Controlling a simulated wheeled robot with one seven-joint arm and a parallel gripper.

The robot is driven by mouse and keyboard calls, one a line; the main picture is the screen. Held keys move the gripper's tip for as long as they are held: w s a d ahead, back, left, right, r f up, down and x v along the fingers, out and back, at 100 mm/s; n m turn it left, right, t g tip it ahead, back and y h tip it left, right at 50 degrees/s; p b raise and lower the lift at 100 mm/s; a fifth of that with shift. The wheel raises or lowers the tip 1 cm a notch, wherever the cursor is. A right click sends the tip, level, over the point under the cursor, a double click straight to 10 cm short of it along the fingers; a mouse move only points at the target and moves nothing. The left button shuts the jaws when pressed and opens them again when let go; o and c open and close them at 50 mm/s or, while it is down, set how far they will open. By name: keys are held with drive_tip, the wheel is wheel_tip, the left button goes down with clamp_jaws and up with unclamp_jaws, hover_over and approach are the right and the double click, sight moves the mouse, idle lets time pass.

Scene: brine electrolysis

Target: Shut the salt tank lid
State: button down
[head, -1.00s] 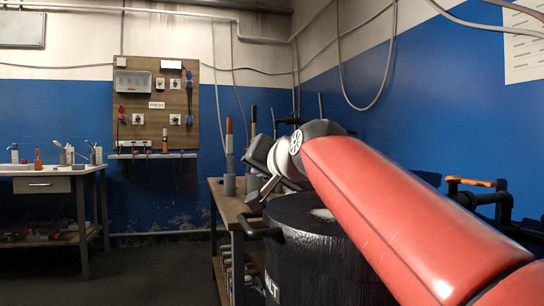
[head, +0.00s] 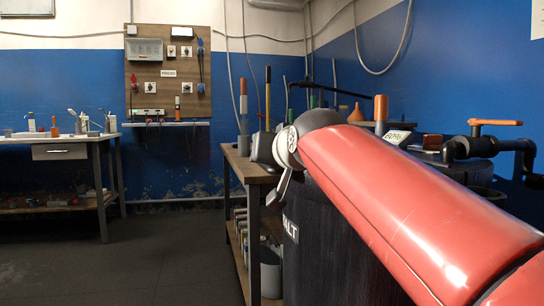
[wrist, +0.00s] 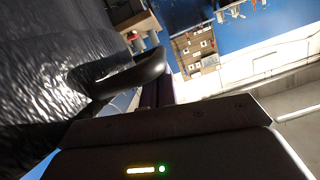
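The salt tank (head: 325,240) is a dark drum with part of its white lettering showing, right of centre in the head view. My red arm covers its top, so I cannot tell how the lid stands there. In the wrist view, a glossy, rippled black surface (wrist: 35,65) of the tank or its lid fills the left side. A curved dark handle (wrist: 130,76) sticks out from it, close in front of my gripper. My gripper (head: 284,184) is at the tank's upper left edge. Its fingers are mostly hidden, and I cannot tell whether they hold the handle.
A wooden workbench (head: 240,165) with upright coloured tools stands just left of the tank. A black pipe with an orange-handled valve (head: 495,122) is at the right. A side table (head: 60,145) and a pegboard (head: 168,75) are at the back left. The floor at left is clear.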

drive_tip(key=shift+f, duration=0.3)
wheel_tip(320, 180, up, 5)
drive_tip(key=p, duration=0.4)
drive_tip(key=d+f+v, duration=0.1)
drive_tip(key=v, duration=0.9)
drive_tip(key=s+d+f+g+h+p, duration=0.1)
drive_tip(key=s+d+f, duration=0.4)
drive_tip(key=f, duration=0.5)
drive_tip(key=s+d+f+m+g+h+p, duration=0.1)
drive_tip(key=s+d+f+g+h+p, duration=0.1)
drive_tip(key=s+d+f+g+p, duration=0.2)
drive_tip(key=s+d+f+m+g+h+p, duration=0.1)
drive_tip(key=s+d+f, duration=0.5)
drive_tip(key=f, duration=1)
drive_tip(key=s+g+h+p, duration=0.1)
drive_tip(key=s+g+p, duration=0.1)
drive_tip(key=s, duration=0.1)
drive_tip(key=shift+s+f+g, duration=0.15)
drive_tip(key=shift+f+g, duration=0.15)
drive_tip(key=shift+f, duration=0.05)
drive_tip(key=shift+d, duration=0.2)
